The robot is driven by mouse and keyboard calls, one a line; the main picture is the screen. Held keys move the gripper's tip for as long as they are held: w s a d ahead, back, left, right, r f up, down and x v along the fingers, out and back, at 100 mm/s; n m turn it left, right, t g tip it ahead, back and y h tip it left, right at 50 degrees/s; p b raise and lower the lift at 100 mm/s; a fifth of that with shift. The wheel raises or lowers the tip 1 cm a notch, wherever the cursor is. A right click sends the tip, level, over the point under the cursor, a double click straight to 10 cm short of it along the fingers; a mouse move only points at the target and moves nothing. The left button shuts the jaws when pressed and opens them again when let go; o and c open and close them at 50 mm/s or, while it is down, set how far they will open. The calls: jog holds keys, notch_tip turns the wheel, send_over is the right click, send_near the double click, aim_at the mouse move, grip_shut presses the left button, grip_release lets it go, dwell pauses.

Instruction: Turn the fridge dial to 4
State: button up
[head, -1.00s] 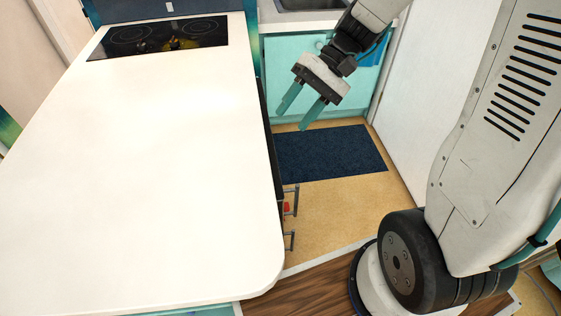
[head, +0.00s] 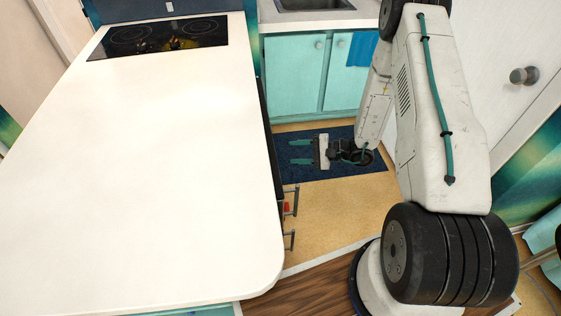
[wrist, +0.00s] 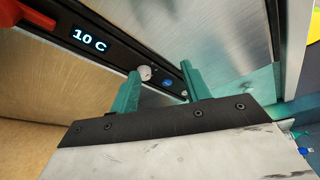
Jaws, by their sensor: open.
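In the wrist view a dark control strip (wrist: 113,50) shows a lit display (wrist: 89,40) reading "10 C". A small pale round knob (wrist: 145,73), which looks like the dial, sits on the strip right of the display. Its pointer and any numbers are too small to read. My gripper (wrist: 161,70) is open, its two teal fingers apart. The left finger is close to the knob and overlaps its edge in the picture; I cannot tell if they touch. In the head view my gripper (head: 291,152) is low over the dark mat, pointing left toward the counter's side.
The white counter (head: 150,180) with a black hob (head: 160,37) fills the left. A blue round mark (wrist: 167,82) is beside the knob. A red part (wrist: 30,18) is at the wrist view's upper left. Bar handles (head: 290,200) stick out from the counter's side. Teal cabinets (head: 297,75) stand behind the mat (head: 345,172).

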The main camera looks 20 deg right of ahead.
notch_tip(320, 180, down, 6)
jog(key=d+m+t+h, duration=0.1)
jog(key=m+t, duration=0.1)
jog(key=x, duration=0.7)
jog(key=shift+s+a, duration=0.2)
jog(key=shift+r, duration=0.1)
jog(key=c, duration=1)
